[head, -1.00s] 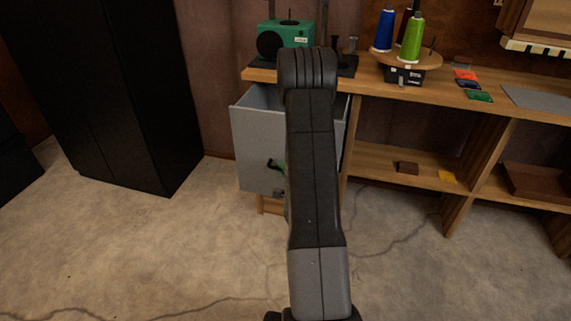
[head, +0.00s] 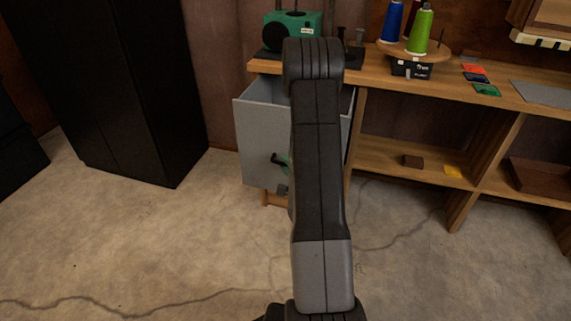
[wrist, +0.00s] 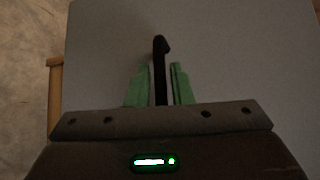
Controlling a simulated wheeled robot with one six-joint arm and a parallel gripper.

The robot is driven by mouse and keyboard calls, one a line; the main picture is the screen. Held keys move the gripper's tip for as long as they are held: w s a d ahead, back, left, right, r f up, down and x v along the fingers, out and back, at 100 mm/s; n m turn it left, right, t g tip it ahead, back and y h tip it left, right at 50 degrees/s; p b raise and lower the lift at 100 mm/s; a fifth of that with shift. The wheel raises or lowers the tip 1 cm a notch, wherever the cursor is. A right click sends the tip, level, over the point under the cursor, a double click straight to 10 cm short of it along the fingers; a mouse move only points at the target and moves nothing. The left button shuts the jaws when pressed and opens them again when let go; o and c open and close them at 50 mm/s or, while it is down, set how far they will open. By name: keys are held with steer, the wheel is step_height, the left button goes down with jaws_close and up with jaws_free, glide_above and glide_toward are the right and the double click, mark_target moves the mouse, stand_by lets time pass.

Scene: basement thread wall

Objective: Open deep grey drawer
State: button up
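The deep grey drawer (head: 262,135) stands well out from under the left end of the wooden bench; its open top shows behind the front panel. My arm hides its right part. A dark handle (head: 276,158) is on the drawer front. In the wrist view the handle (wrist: 160,72) is a black bar standing between the green fingers of my gripper (wrist: 161,84), close on both sides, against the grey front (wrist: 225,50). My gripper is shut on it. In the head view a bit of green finger shows beside the handle.
A tall black cabinet (head: 105,90) stands to the left. The wooden bench (head: 420,80) holds a green box (head: 300,22) and a stand with thread cones (head: 420,30). Open shelves (head: 390,158) lie right of the drawer. The concrete floor (head: 150,250) in front is clear.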

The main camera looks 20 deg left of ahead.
steer(key=p+v, duration=0.1)
steer(key=v, duration=1.2)
steer(key=b+x, duration=0.1)
steer(key=x, duration=1.2)
steer(key=shift+w+a, duration=0.25)
steer(key=shift+w, duration=0.05)
